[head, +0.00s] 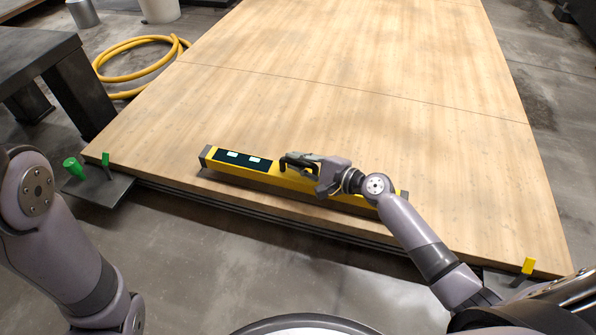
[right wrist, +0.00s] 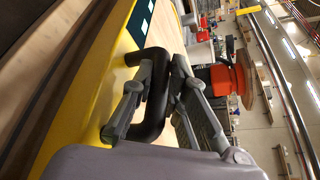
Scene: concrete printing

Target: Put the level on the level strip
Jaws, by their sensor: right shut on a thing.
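The level (head: 295,180) is a long yellow bar with grey ends and a dark panel with two pale windows. It lies along the near edge of the wooden board, on it or just above it; I cannot tell which. My right gripper (head: 290,163) is shut on its black handle, and the right wrist view shows the handle (right wrist: 157,100) between the fingers (right wrist: 152,95). The yellow body (right wrist: 90,85) runs beside them there. My left arm shows at the left, but its gripper is out of view. I cannot make out a separate level strip.
The wooden board (head: 340,90) is wide and bare beyond the level. A dark plate with a green peg (head: 72,168) is at its near left corner, a yellow tab (head: 528,265) at its near right. A yellow hose (head: 135,77) and a dark table (head: 40,50) are left.

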